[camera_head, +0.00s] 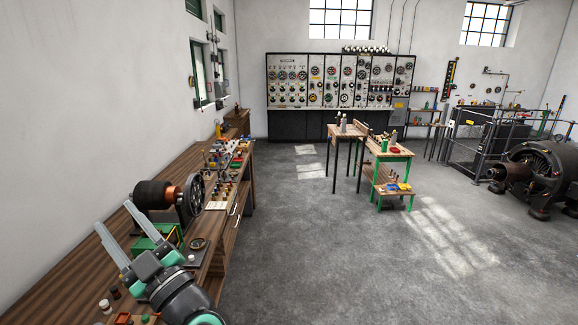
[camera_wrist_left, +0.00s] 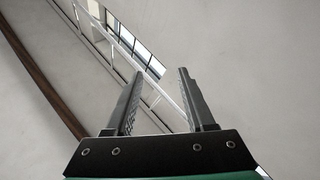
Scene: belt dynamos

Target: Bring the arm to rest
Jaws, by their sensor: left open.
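My left gripper (camera_head: 121,234) is at the lower left of the head view, above the near part of the wooden workbench (camera_head: 78,268). Its two grey fingers are spread apart and empty, pointing up and away toward the left wall. A dynamo (camera_head: 160,195) with a dark drum and a spoked wheel stands on the bench just beyond the gripper. My right gripper is not seen.
Small parts (camera_head: 225,160) crowd the far end of the bench. A compass-like dial (camera_head: 198,244) and small jars (camera_head: 105,306) lie near my arm. Two small tables (camera_head: 347,132) stand mid-room, a switchboard (camera_head: 340,85) behind. A large machine (camera_head: 540,165) is at right. The grey floor between is clear.

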